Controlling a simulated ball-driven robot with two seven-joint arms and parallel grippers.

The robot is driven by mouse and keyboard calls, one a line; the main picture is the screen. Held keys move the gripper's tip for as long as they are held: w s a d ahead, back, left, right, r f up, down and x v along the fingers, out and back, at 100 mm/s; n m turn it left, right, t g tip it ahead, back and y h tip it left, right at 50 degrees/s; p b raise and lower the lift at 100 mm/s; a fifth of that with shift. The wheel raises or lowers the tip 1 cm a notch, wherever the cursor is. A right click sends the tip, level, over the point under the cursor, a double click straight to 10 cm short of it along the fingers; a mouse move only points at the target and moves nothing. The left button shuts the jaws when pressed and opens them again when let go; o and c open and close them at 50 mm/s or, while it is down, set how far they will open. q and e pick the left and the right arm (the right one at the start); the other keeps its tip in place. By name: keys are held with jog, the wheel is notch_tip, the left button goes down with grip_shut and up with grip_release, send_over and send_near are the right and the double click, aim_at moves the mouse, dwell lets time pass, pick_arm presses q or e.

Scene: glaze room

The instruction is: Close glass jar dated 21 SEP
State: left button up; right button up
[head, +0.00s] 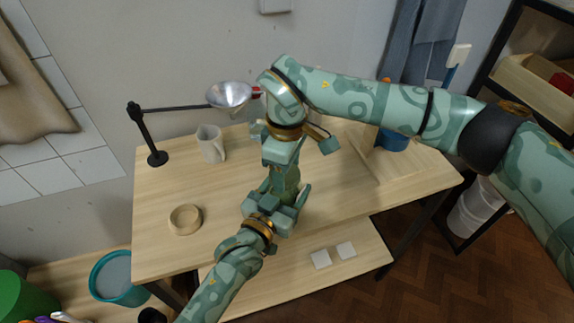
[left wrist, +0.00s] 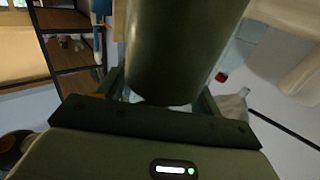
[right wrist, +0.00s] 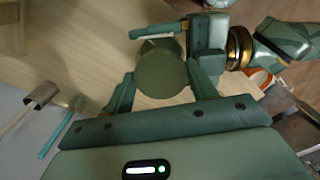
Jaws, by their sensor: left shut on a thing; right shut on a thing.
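My two grippers meet above the middle of the table, around a dark green jar (head: 286,181) that is mostly hidden in the head view. My left gripper (head: 277,203) comes from the front and is shut on the jar's side; the jar fills the top of the left wrist view (left wrist: 178,50) as a smooth green cylinder. My right gripper (head: 283,170) comes from above and is shut on a round green top, seemingly the lid (right wrist: 162,68). I cannot tell whether the lid touches or sits on the jar. No date label is readable.
A pale mug (head: 211,145) and a wooden ring (head: 185,219) stand at left on the table (head: 165,250). A metal funnel (head: 229,95) hangs on a black stand (head: 156,158) behind. A blue container (head: 393,139) is at the back right. White tiles (head: 321,259) lie on the lower shelf.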

jog(key=m, duration=0.5)
jog(key=shift+s+a, duration=0.15)
jog(key=shift+a, duration=0.1)
jog(key=shift+d+m, duration=0.1)
jog(key=shift+m, duration=0.9)
jog(key=o, duration=0.9)
jog(key=shift+o, duration=0.2)
jog(key=shift+r, duration=0.1)
jog(key=shift+r, duration=2.15)
jog(key=shift+c, duration=0.3)
